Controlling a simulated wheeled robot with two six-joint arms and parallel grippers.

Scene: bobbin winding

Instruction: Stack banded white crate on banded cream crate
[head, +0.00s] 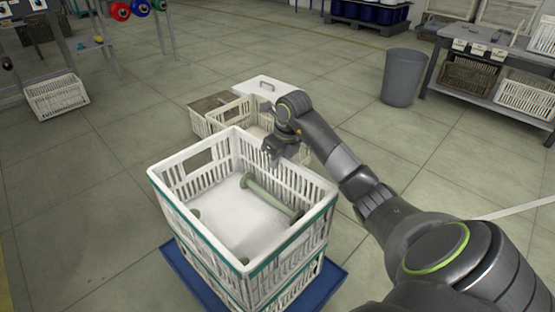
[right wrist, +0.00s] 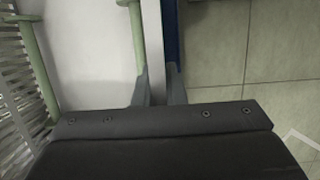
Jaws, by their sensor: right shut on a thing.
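A white slatted crate (head: 184,178) with a teal band below its rim stands upright at centre in the head view. Green bobbins (head: 270,195) lie in it; two also show in the right wrist view (right wrist: 35,50). Another slatted crate (head: 290,292) appears below it, mostly hidden; I cannot tell its colour or whether the two are fully seated. My right gripper (head: 271,156) is shut on the white crate's far right wall. In the right wrist view its fingers (right wrist: 158,85) straddle that wall. My left gripper is not in view.
A blue base (head: 328,279) lies under the crates. Behind them stand a cream crate (head: 229,113), a brown crate (head: 203,103) and a white lidded box (head: 283,92). A grey bin (head: 403,77) and a shelf bench (head: 480,50) are at right.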

